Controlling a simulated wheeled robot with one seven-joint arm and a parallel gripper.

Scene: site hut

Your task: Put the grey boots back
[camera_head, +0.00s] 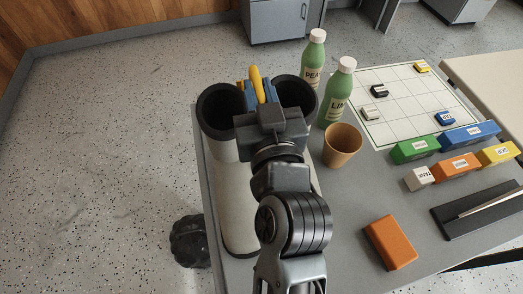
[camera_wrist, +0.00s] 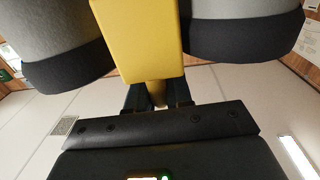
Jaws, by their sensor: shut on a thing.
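The grey boots (camera_head: 238,190) show as two pale grey shafts with wide black tops, side by side at the table's left edge. A yellow piece (camera_head: 257,84) stands between their tops. My gripper (camera_head: 258,98) is at the boot tops and is shut on this yellow piece. In the wrist view the yellow piece (camera_wrist: 140,40) lies between the two boot shafts (camera_wrist: 50,35), with a dark rim on each. The boots' lower ends are partly hidden by my arm. I cannot tell whether they touch the table.
The grey table (camera_head: 345,190) holds two green bottles (camera_head: 337,95), a tan cup (camera_head: 342,146), an orange block (camera_head: 390,242), several coloured labelled blocks (camera_head: 415,149), a white grid sheet (camera_head: 400,85) and a dark tray (camera_head: 480,211).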

